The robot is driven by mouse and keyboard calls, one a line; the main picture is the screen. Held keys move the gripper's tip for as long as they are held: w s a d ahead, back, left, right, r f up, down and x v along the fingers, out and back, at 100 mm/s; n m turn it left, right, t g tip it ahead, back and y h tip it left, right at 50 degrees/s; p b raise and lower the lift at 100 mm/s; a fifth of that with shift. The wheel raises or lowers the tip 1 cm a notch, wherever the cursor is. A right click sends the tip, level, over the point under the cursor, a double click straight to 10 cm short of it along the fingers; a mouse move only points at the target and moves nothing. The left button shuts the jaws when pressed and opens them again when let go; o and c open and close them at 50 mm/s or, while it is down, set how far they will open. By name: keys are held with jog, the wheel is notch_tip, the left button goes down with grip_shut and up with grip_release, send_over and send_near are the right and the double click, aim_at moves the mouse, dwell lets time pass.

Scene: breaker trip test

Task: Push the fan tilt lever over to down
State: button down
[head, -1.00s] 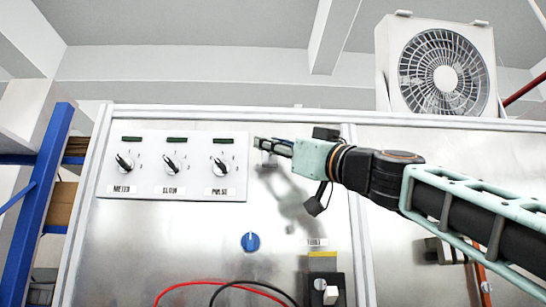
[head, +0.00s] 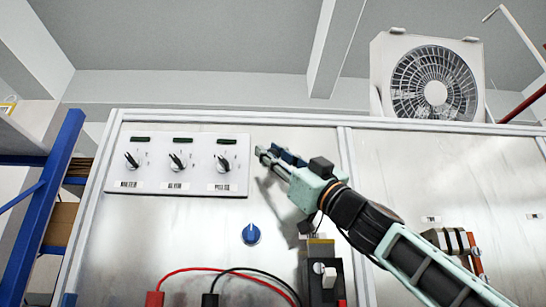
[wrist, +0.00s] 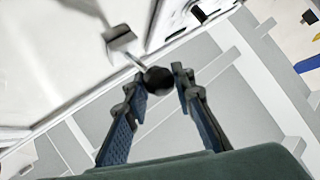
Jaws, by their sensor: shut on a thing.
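In the wrist view, the lever (wrist: 134,58) is a thin rod coming out of a pale grey bracket, with a round black ball knob (wrist: 158,80) at its end. The two blue ribbed fingers of my gripper (wrist: 163,77) stand on either side of the knob and are shut on it. In the head view my gripper (head: 266,154) is at the metal panel, just right of the white switch plate, and hides the lever there. The white fan (head: 434,85) stands behind the panel's top edge at the upper right.
The white plate (head: 180,165) carries three black rotary knobs. Below are a blue knob (head: 251,234), red and black cables (head: 222,270) and a black switch box (head: 322,275) under my arm. A breaker-like part (head: 450,241) is on the right panel. A blue post (head: 42,215) stands at left.

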jog(key=shift+w+a+f+n+g+y, duration=0.1)
jog(key=shift+f+n+g+y, duration=0.2)
jog(key=shift+n, duration=0.3)
jog(key=c, duration=1.8)
grip_release()
jog(key=shift+c, duration=0.2)
jog(key=shift+o, duration=1.1)
jog(key=shift+w, duration=0.2)
jog(key=shift+s+r+m, duration=0.15)
jog(key=shift+r+m, duration=0.15)
jog(key=shift+m, duration=0.1)
